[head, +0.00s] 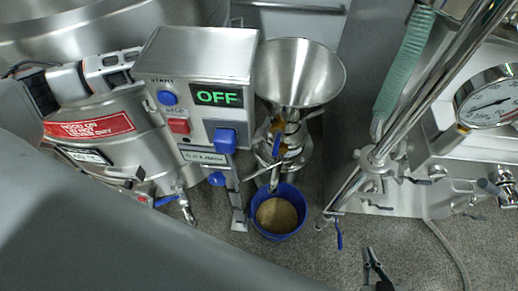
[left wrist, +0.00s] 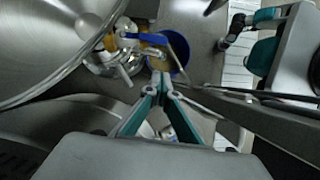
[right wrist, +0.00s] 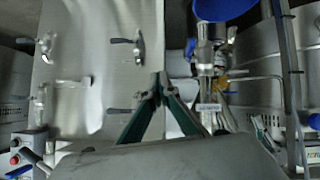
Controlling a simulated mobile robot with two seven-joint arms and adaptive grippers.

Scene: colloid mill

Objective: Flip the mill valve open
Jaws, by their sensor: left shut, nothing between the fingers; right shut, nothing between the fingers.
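The colloid mill has a steel funnel hopper (head: 300,75), which also fills the upper left of the left wrist view (left wrist: 50,45). Below the hopper is the mill valve's blue lever (head: 277,146), also in the left wrist view (left wrist: 146,39). A blue bucket (head: 298,226) with brown contents stands under the spout. My left gripper (left wrist: 162,78) is shut and empty; in its wrist view the tips appear just below the bucket and lever, with distance unclear. My right gripper (head: 373,256) is shut and empty, low and right of the bucket. It also shows in the right wrist view (right wrist: 162,78).
A control box (head: 200,60) reading OFF stands left of the hopper. A steel tank (head: 130,130) with a red label is further left. To the right are steel pipes, a green hose (head: 405,70) and a pressure gauge (head: 487,97). Grey floor shows between bucket and pipes.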

